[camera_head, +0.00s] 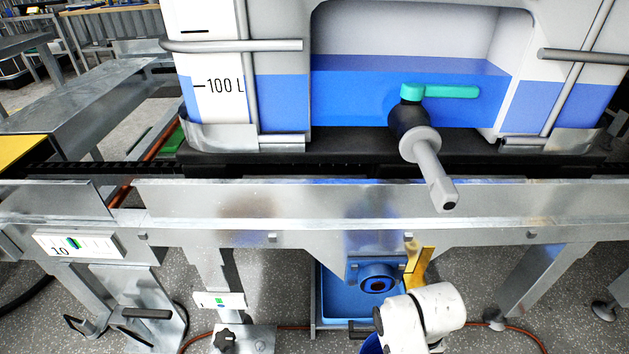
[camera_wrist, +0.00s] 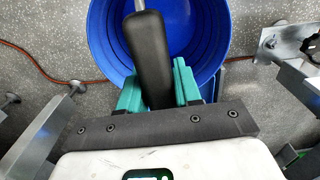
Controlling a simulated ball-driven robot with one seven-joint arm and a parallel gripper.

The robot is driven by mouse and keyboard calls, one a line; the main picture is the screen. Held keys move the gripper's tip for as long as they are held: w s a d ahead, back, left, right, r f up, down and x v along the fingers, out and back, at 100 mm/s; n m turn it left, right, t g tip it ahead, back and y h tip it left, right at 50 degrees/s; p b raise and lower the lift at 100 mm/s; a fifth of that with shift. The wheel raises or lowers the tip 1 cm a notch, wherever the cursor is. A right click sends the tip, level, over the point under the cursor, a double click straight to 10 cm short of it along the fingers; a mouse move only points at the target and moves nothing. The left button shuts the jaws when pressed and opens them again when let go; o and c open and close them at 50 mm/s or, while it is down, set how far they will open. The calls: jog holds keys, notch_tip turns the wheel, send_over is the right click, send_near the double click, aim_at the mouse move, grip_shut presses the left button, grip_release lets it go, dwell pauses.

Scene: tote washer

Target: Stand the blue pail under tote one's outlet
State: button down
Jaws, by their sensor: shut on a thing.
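The blue pail (camera_wrist: 208,38) fills the top of the wrist view, seen from above, with its open inside showing. My gripper (camera_wrist: 158,84) has its teal fingers shut on the pail's black handle grip. In the head view only a small blue piece of the pail (camera_head: 371,345) shows at the bottom edge, behind my white wrist. The tote (camera_head: 245,60), marked 100 L and holding blue liquid, stands above the steel rail. Its outlet (camera_head: 428,165) has a teal lever and a grey spout pointing down and forward, over the rail. The pail's base is hidden.
A steel rail (camera_head: 330,205) runs across in front of the tote. Below it are a blue basin (camera_head: 340,297), a round blue port (camera_head: 377,280) and a yellow lever (camera_head: 418,265). Steel legs (camera_head: 540,280) stand at both sides. An orange hose (camera_wrist: 40,62) lies on the speckled floor.

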notch_tip(320, 180, down, 14)
jog(key=b, duration=1.3)
jog(key=shift+f, duration=0.2)
jog(key=shift+r, duration=0.1)
